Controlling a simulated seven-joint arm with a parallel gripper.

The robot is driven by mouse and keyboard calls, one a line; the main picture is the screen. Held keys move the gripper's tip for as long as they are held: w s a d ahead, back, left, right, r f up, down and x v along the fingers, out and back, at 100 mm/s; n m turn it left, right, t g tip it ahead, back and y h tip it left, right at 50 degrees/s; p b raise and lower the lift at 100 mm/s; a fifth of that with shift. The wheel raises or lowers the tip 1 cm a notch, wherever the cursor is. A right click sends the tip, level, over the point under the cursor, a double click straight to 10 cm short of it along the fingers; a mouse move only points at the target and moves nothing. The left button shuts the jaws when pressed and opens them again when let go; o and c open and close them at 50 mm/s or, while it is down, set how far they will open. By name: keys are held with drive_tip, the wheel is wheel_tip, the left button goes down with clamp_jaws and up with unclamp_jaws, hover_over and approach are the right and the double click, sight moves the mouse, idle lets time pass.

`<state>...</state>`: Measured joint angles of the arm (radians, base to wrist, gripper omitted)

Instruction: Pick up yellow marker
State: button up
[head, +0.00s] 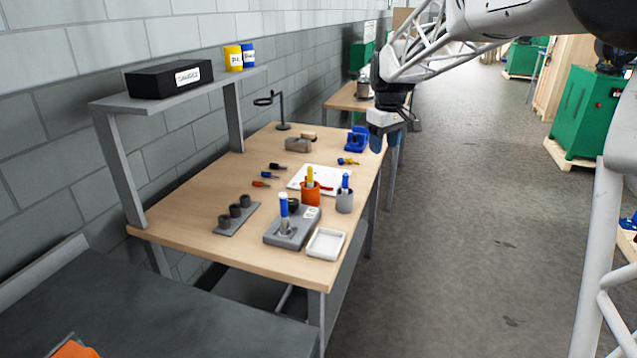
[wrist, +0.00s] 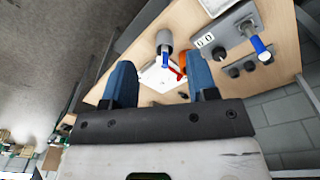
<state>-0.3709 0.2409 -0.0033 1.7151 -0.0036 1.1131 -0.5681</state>
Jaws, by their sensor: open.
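The yellow marker (head: 310,177) stands upright in an orange cup (head: 311,194) on the wooden bench in the head view. In the wrist view part of the orange cup (wrist: 183,60) shows between my fingers, but I cannot make out the yellow marker there. My gripper (head: 384,140) is in the air above and beyond the bench's right edge, well apart from the cup. In the wrist view my gripper (wrist: 159,64) has its two blue fingers wide apart with nothing held between them.
A grey cup (head: 345,201) with a blue marker (head: 345,181) stands right of the orange cup. A grey fixture (head: 282,237) holds a blue-and-white marker (head: 284,208). A white tray (head: 325,244), small drivers and a blue vise-like object (head: 357,139) share the bench. A shelf (head: 160,102) overhangs its left side.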

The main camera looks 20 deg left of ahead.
drive_tip(key=w+a+f+n, duration=0.2)
drive_tip(key=w+a+f, duration=0.15)
drive_tip(key=a, duration=0.35)
drive_tip(key=w+a+f+n, duration=0.1)
drive_tip(key=w+a+f, duration=0.2)
drive_tip(key=w+a, duration=0.3)
drive_tip(key=n, duration=0.2)
approach(310, 168)
drive_tip(key=shift+g, duration=0.4)
drive_tip(key=f, duration=0.5)
drive_tip(key=shift+w+a, duration=0.3)
drive_tip(key=shift+w, duration=0.05)
drive_tip(key=shift+f, duration=0.1)
drive_tip(key=shift+f, duration=1.3)
drive_tip(key=shift+d+f, duration=0.2)
drive_tip(key=shift+f, duration=2.35)
clamp_jaws()
